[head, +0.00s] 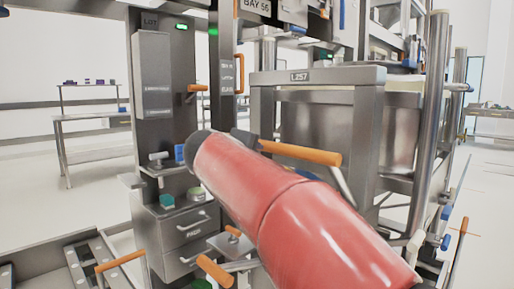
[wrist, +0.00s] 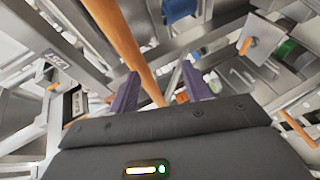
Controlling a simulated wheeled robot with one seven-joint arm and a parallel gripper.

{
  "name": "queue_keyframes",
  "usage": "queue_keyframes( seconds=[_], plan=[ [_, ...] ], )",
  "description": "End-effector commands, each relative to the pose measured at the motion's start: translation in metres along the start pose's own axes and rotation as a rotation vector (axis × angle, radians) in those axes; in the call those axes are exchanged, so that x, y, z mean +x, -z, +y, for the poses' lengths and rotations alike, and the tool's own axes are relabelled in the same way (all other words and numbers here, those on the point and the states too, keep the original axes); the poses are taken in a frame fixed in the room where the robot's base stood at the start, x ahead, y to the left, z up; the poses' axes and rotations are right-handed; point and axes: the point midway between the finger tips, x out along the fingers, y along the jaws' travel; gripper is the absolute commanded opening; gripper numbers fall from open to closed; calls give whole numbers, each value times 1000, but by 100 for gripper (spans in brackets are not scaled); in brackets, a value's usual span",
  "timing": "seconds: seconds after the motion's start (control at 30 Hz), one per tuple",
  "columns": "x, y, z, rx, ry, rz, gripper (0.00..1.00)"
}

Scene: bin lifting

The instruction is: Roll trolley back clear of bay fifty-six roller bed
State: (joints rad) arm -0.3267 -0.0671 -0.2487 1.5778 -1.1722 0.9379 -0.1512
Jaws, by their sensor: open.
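A steel frame labelled L257 (head: 373,77), which looks like the trolley, stands right of centre in the head view. An orange handle bar (head: 300,152) runs along its near side. In the wrist view an orange bar (wrist: 124,45) runs down between the two purple fingers of my gripper (wrist: 160,82). The fingers are apart, one on either side of the bar; I cannot tell whether they touch it. My red arm hides much of the trolley's lower part, and I cannot make out the gripper clearly in the head view. The roller bed is not clearly distinguishable.
A BAY 56 sign (head: 256,6) hangs at the top. A grey control column (head: 165,90) with drawers (head: 188,240) stands left of the trolley. Further orange handles (head: 121,261) stick out low in front. Open floor (head: 490,190) lies at the right.

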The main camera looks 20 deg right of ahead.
Motion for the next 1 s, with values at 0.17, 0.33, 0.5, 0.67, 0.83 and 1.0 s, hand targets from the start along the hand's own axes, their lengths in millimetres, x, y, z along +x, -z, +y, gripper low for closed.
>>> queue_keyframes(
  seconds=[0.17,0.33,0.5,0.67,0.83,1.0],
  plan=[
    [7,22,28,-71,-111,-7,49],
    [30,22,33,-75,-117,-11,49],
    [57,22,36,-73,-117,-10,49],
    [75,22,38,-72,-115,-10,49],
    [80,22,38,-71,-116,-6,49],
    [80,22,38,-70,-115,-6,49]
  ],
)
